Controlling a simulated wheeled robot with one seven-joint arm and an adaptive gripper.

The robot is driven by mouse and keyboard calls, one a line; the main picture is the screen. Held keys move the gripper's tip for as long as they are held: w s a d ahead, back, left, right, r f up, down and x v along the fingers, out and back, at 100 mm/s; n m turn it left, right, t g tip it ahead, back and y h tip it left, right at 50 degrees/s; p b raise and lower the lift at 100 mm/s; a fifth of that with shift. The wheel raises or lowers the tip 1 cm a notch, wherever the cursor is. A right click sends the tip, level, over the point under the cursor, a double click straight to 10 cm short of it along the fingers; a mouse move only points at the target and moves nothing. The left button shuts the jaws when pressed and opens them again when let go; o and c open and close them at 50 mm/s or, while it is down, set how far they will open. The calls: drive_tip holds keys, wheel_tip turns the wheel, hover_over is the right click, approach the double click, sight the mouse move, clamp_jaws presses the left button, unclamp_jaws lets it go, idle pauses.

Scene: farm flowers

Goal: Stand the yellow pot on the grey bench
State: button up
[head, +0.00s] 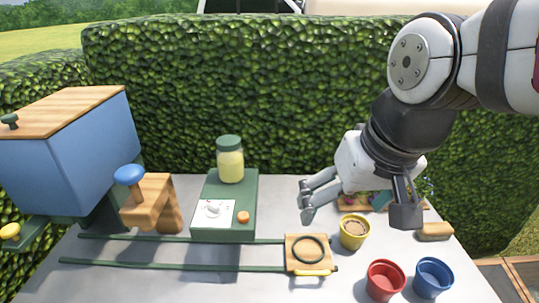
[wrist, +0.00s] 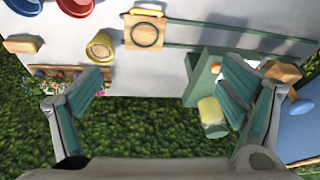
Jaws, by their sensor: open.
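The yellow pot (head: 354,236) stands on the grey bench (head: 220,287), upright as far as I can tell, right of the middle. Something brown shows within its rim. It also shows in the wrist view (wrist: 105,39), at upper left. My gripper (head: 355,207) is open and empty, its fingers spread wide. It is above the bench, at the far side of the pot. In the wrist view my gripper (wrist: 162,80) has the hedge and bench edge between its fingers, and the pot lies beyond the left fingertip. No finger visibly touches the pot.
A wooden block with a black ring (head: 307,246) sits on green rails, left of the pot. Red (head: 385,281) and blue (head: 432,278) pots stand in front right. A tan block (head: 435,231) and a flower tray (wrist: 50,72) are nearby. A jar (head: 230,162) stands on a green stand.

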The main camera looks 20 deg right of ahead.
drive_tip(key=shift+n+t, duration=0.4)
drive_tip(key=shift+n, duration=0.5)
drive_tip(key=s, duration=0.2)
drive_tip(key=s+a, duration=0.1)
drive_tip(key=s, duration=0.1)
drive_tip(key=shift+r, duration=0.1)
